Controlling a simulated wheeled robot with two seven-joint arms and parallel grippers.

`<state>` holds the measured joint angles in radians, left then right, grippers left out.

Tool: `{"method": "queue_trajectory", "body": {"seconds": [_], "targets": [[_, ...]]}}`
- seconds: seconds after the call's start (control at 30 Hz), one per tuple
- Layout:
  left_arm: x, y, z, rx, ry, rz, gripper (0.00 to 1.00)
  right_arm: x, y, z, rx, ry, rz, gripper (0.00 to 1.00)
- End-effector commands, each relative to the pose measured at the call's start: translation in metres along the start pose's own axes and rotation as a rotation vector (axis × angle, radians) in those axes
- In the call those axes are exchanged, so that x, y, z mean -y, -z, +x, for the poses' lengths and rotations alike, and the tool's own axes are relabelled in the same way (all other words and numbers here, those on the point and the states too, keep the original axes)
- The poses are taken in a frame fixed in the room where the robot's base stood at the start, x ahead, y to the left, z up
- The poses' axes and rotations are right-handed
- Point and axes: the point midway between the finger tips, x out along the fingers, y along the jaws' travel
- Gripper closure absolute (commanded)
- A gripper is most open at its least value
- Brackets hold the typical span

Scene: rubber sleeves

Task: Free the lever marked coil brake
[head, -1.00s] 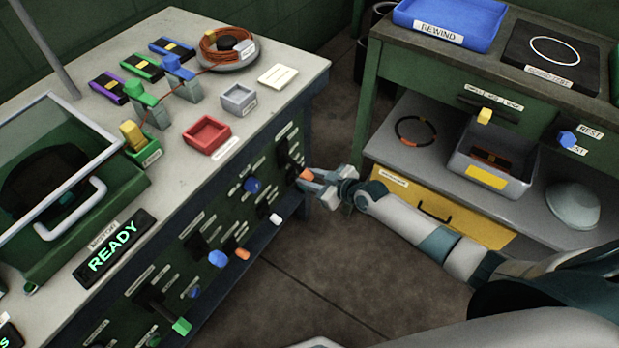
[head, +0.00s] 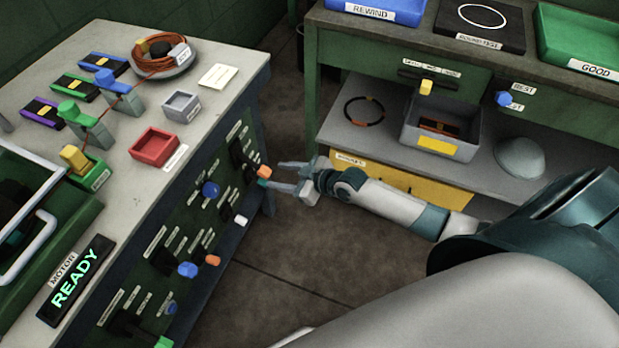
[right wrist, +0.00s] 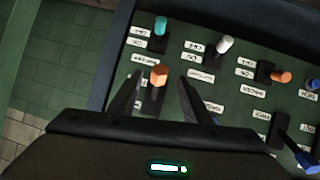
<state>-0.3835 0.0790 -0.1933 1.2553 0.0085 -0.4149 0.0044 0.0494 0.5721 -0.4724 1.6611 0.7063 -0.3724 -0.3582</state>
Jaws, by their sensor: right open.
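The green lever panel (head: 222,240) on the bench front carries several levers with coloured knobs and small labels. I cannot read which label says coil brake. My right gripper (head: 278,175) is open and empty in front of the panel's far end, just short of an orange-knobbed lever (head: 263,171). In the right wrist view the orange knob (right wrist: 158,76) shows between the two open fingertips (right wrist: 160,84), apart from both. A teal knob (right wrist: 160,25) and a white knob (right wrist: 225,43) are beyond it. My left gripper is not in view.
A second orange knob (right wrist: 281,77) and a blue knob (right wrist: 308,157) are to the right in the wrist view. The motor sign (head: 75,280) reads READY. A grey bin (head: 437,130) stands on the right shelf. Floor between benches is clear.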

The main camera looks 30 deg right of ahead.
Motion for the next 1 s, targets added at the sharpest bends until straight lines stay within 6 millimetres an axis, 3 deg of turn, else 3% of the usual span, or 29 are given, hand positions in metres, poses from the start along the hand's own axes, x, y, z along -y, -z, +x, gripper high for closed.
{"method": "queue_trajectory", "body": {"seconds": [0.3,0.5,0.7,1.0], "targets": [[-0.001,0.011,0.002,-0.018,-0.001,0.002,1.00,0.001,-0.002,-0.066,0.003,0.001,-0.002,0.56],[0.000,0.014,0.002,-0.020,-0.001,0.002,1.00,0.001,-0.001,-0.095,0.002,0.001,-0.002,0.56],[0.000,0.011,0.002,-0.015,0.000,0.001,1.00,0.001,0.000,-0.107,0.001,0.001,0.000,0.56],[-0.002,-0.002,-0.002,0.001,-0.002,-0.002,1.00,0.001,0.000,-0.109,0.001,0.001,0.000,0.56]]}}
